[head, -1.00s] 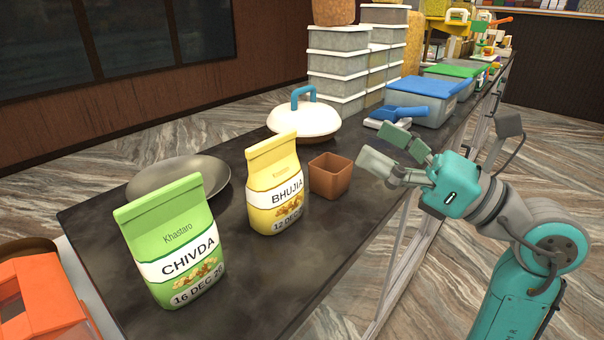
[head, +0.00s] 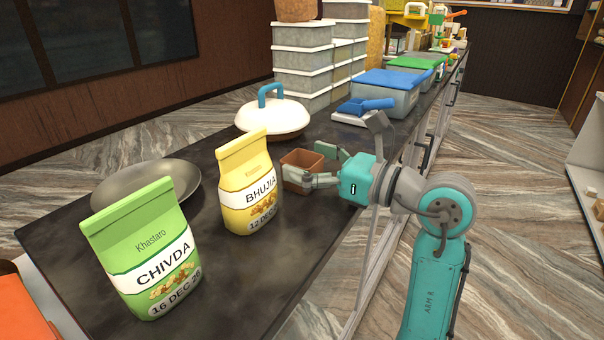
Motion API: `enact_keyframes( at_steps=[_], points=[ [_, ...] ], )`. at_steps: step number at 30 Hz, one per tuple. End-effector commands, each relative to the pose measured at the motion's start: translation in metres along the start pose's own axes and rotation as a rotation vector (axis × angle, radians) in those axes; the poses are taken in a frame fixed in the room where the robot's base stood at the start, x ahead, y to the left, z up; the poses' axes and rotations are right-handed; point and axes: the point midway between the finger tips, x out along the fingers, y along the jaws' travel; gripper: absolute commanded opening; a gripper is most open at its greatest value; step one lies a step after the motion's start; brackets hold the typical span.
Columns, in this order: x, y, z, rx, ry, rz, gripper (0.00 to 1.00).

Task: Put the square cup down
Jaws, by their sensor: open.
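The square cup (head: 297,160) is brown and open at the top. It stands upright on the dark counter (head: 235,262), just right of the yellow Bhujia packet (head: 250,185). My gripper (head: 308,164) is open and reaches in from the right at the cup. One finger lies across the cup's near side and hides part of it. The other finger is at its far right side. I cannot tell whether either finger touches the cup. The cup's base is partly hidden.
A green Chivda packet (head: 148,255) stands at the front left, before a shallow metal pan (head: 140,185). A white lid with a blue handle (head: 272,118) sits behind the cup. A blue scoop (head: 365,104) and stacked boxes (head: 303,62) stand farther back.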

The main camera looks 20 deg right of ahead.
Motion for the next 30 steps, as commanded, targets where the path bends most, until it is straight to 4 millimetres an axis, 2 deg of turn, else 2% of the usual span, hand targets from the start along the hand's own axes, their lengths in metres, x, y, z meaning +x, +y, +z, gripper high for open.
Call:
enact_keyframes(
  at_steps=[6,16,17,21,23,26,27,30],
  points=[
    [0.03,0.001,-0.002,0.001,0.0,0.004,0.91],
    [0.036,0.0,-0.002,0.0,-0.001,0.0,0.91],
    [0.036,0.0,-0.002,0.0,-0.001,0.0,0.86],
    [0.036,0.0,-0.002,0.0,-0.001,0.0,0.51],
    [0.036,0.0,-0.002,0.0,-0.001,0.0,0.39],
    [0.036,0.0,-0.002,0.0,-0.001,0.0,0.38],
    [0.036,0.0,-0.002,0.0,-0.001,0.0,0.33],
    [0.036,0.0,-0.002,0.0,-0.001,0.001,0.33]
  ],
)
